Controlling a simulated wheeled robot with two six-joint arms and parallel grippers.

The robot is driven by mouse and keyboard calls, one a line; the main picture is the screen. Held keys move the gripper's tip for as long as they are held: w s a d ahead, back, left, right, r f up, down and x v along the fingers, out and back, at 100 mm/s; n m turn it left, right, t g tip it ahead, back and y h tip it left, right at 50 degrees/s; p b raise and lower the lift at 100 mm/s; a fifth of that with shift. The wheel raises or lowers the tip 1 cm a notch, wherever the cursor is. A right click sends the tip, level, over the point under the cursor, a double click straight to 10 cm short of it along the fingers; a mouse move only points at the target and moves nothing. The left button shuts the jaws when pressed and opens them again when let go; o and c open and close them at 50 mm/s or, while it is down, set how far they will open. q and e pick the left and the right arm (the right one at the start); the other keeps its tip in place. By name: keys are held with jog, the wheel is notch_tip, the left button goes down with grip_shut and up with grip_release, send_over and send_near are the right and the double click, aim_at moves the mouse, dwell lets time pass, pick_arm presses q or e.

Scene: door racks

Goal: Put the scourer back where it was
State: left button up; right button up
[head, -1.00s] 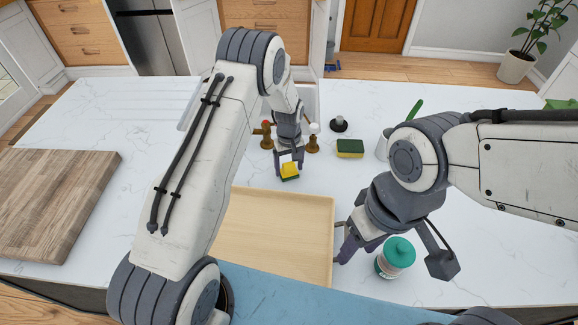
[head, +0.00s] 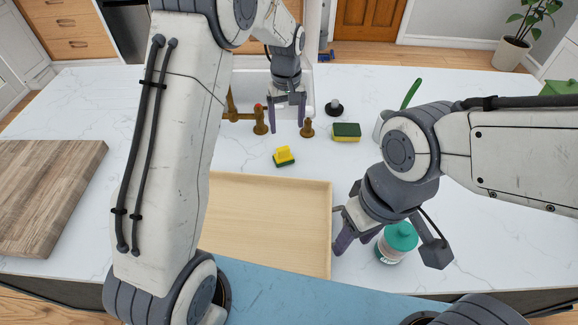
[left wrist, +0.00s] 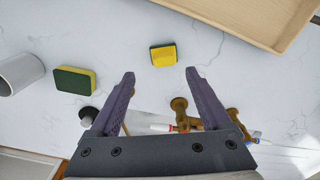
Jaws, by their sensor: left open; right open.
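A small yellow-and-green scourer (head: 284,156) rests on the white worktop behind the wooden tray. It also shows in the left wrist view (left wrist: 163,55), just beyond the fingertips.
The shallow wooden tray (head: 322,225) lies in front of the scourer. Brass taps (head: 260,121) and a sink stand behind it. A black stopper-like item (head: 334,107) is near the sponge. A wooden board (head: 45,190) lies at the left. Worktop around the scourer is clear.

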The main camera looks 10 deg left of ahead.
pick_arm(q)
jog(key=s+d+r+m, duration=0.3)
jog(key=s+d+r, duration=0.15)
jog(key=s, duration=0.35)
jog(key=s+d+r+m, duration=0.3)
jog(key=s+d+m, duration=0.15)
jog(key=s, duration=0.35)
jog(key=s+m+h, duration=0.1)
jog(key=s+m, duration=0.5)
jog(key=s, duration=1.1)
jog(key=shift+r, duration=0.35)
jog(key=shift+s+d+f, duration=0.1)
